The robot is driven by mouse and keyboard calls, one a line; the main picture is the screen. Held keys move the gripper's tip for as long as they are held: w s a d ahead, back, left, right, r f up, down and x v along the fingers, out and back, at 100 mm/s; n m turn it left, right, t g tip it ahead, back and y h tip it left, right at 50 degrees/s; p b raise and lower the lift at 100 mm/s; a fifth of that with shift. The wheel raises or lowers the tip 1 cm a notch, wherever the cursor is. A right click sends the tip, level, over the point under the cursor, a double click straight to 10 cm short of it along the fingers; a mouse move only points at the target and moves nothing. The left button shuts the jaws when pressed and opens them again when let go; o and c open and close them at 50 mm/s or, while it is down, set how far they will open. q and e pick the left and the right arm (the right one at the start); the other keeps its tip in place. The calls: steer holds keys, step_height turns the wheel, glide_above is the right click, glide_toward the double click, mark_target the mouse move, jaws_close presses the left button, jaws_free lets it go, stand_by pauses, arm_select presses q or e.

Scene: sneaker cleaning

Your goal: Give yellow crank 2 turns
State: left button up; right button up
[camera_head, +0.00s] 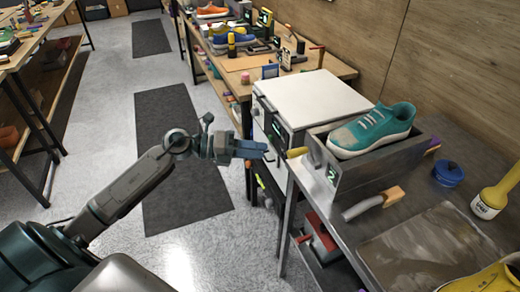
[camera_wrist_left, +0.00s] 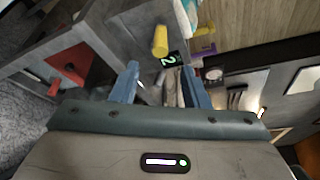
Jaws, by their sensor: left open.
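The yellow crank (camera_head: 297,152) sticks out from the side of a grey metal box (camera_head: 375,168) that holds a teal sneaker (camera_head: 375,130). A small display with a green digit (camera_head: 331,176) is on the box near the crank. In the left wrist view the yellow crank handle (camera_wrist_left: 160,41) lies just beyond the fingertips, beside a display reading 2 (camera_wrist_left: 169,60). My left gripper (camera_head: 255,149) is open, its blue fingers pointing at the crank from the left, with a gap between. It also shows in the left wrist view (camera_wrist_left: 160,78), empty. My right gripper is not in view.
A white cabinet (camera_head: 315,95) stands just behind the box. A red item (camera_head: 322,240) is below the table edge.

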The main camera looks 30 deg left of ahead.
mark_target(307, 149)
arm_select(q)
steer(key=w+d+t+y+p, duration=0.1)
steer(key=w+d+t, duration=0.1)
steer(key=d, duration=0.1)
steer(key=w+d+f+t+y+p, duration=0.1)
steer(key=w+d, duration=0.1)
steer(key=d, duration=0.1)
steer(key=w+d+t+p, duration=0.1)
steer(key=w+d+t, duration=0.1)
steer(key=d, duration=0.1)
steer(key=shift+f+t+y, duration=0.25)
steer(key=shift+t+y, duration=0.05)
steer(key=shift+y, duration=0.1)
steer(key=shift+w+d, duration=0.4)
steer(key=shift+w, duration=0.05)
jaws_close()
steer(key=shift+m, duration=0.4)
